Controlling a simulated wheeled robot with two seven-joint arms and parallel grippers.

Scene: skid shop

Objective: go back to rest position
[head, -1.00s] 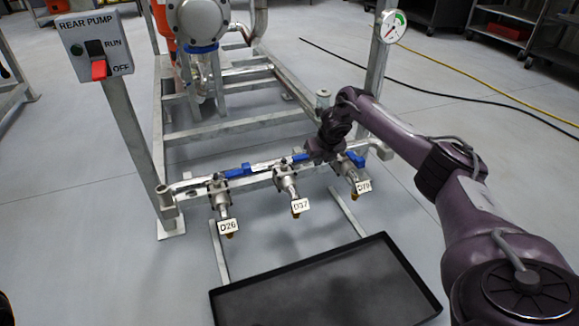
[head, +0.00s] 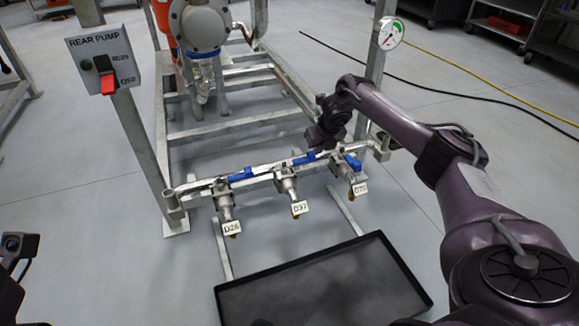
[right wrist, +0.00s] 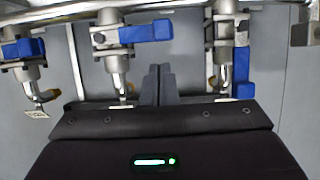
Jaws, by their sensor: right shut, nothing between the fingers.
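My right gripper (head: 322,138) is just behind the pipe rail, between the middle and right valves. Its two fingers (right wrist: 158,86) are pressed together and empty in the right wrist view. The left valve handle (head: 240,175) and middle valve handle (head: 305,158) are blue and lie along the rail. The right valve handle (head: 352,162) is blue and points down along its valve in the wrist view (right wrist: 241,66). The gripper looks apart from the handles. A dark part of my left arm shows at the lower left edge; its fingers are out of view.
A black tray (head: 335,262) lies on the floor below the valves. A rear pump switch box (head: 104,72) with a red lever stands on a post at left. Grey floor is open to the right, crossed by black and yellow cables.

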